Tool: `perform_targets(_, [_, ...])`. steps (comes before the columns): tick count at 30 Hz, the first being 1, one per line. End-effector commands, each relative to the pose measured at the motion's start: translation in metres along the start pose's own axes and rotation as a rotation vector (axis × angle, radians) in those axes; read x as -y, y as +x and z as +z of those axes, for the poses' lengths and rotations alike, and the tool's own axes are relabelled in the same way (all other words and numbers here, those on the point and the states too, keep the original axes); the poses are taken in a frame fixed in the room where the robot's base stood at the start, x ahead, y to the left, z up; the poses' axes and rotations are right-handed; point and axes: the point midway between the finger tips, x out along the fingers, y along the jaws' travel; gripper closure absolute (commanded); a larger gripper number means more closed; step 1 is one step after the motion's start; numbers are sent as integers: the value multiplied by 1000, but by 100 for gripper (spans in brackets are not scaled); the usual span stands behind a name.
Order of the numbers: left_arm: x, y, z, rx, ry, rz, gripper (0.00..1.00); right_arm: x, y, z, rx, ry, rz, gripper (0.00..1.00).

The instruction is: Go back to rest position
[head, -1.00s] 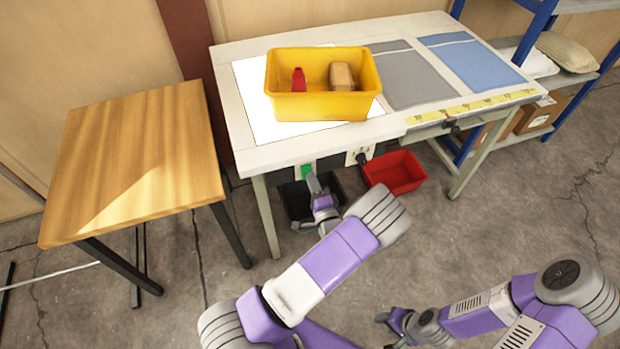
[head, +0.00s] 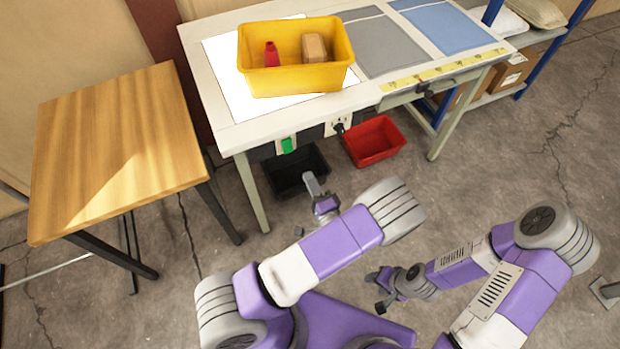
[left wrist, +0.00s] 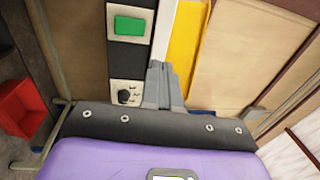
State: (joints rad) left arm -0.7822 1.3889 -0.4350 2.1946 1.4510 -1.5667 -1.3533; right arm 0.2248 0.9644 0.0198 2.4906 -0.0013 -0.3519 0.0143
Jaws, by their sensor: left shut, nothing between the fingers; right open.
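My left gripper (head: 311,184) is in front of the white workbench, below its top and near the black bin. In the left wrist view its fingers (left wrist: 163,82) are together with nothing between them. My right gripper (head: 377,289) is low over the floor at the lower middle of the head view, with its fingers apart and empty. Both grippers are clear of the bench top.
A yellow bin (head: 290,83) with a red bottle (head: 271,55) and a tan block (head: 314,47) stands on the workbench (head: 215,112). A black bin (head: 290,180) and a red bin (head: 374,150) are below. A wooden table (head: 110,150) stands left. Floor at right is open.

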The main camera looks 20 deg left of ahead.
Motion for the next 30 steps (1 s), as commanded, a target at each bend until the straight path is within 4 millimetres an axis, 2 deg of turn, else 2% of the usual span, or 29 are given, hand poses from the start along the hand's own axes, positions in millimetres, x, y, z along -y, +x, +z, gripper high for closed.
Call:
perform_targets(8, [0, 0, 0, 0, -1, 1, 100, 0, 0, 0, 0, 0, 0, 51])
perform_targets(11, [-8, 3, 2, 0, -20, 41, 100, 0, 0, 0, 0, 0, 0, 51])
perform_targets(14, [-37, 7, 8, -1, -96, 190, 100, 0, -1, 0, 0, 0, 0, 51])
perform_targets(17, [-84, 2, 16, 24, -244, 456, 100, 1, -3, 0, 0, 0, 0, 51])
perform_targets(18, [-104, -5, 20, 49, -316, 582, 100, 1, -4, 0, 0, 0, 0, 51])
perform_targets(21, [-145, -35, 28, 144, -501, 898, 100, 2, -5, 0, 0, 0, 0, 51])
perform_targets(24, [-166, -74, 33, 277, -665, 1191, 100, 3, -7, 0, 0, 0, 0, 51])
perform_targets(27, [-168, -113, 38, 426, -789, 1449, 100, 3, -8, 0, 0, 0, 0, 51])
perform_targets(30, [-158, -145, 44, 564, -858, 1647, 100, 4, -10, 0, 0, 0, 0, 51])
